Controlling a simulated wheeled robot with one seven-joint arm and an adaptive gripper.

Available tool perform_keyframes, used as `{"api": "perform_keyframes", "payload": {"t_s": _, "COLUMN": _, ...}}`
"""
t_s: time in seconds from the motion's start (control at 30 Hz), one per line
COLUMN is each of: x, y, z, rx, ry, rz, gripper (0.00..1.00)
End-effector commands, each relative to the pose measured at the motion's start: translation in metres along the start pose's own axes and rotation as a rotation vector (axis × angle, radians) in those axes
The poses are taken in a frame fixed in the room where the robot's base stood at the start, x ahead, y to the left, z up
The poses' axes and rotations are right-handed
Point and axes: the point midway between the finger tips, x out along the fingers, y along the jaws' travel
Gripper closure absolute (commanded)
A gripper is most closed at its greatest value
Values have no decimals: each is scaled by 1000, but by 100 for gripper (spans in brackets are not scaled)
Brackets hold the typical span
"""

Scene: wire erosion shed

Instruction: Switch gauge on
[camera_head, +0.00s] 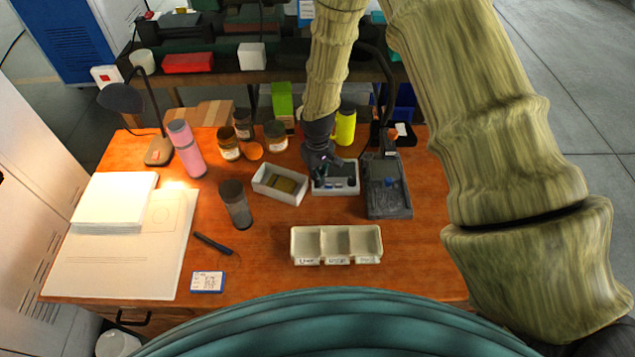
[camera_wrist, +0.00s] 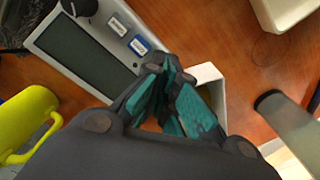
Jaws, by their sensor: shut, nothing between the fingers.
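The gauge (camera_head: 345,188) is a small pale box on the wooden bench, partly hidden by my gripper in the head view. In the head view my gripper (camera_head: 320,172) is over the gauge's left part. Whether it touches is not clear.
A white open box (camera_head: 264,187) stands close left of the gauge; a dark tray (camera_head: 390,210) stands close right. A yellow mug (camera_head: 345,124) is behind. A three-compartment tray (camera_head: 336,262) lies in front. A grey cup (camera_head: 236,208) and a pink bottle (camera_head: 190,158) stand left.

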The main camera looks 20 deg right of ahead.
Motion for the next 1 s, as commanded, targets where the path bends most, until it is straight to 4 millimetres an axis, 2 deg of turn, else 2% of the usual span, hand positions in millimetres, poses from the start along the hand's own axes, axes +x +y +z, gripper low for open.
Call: {"api": "perform_keyframes", "payload": {"t_s": 1.0, "x": 12, "y": 0, "z": 0, "rx": 0, "ry": 0, "rz": 0, "gripper": 100}}
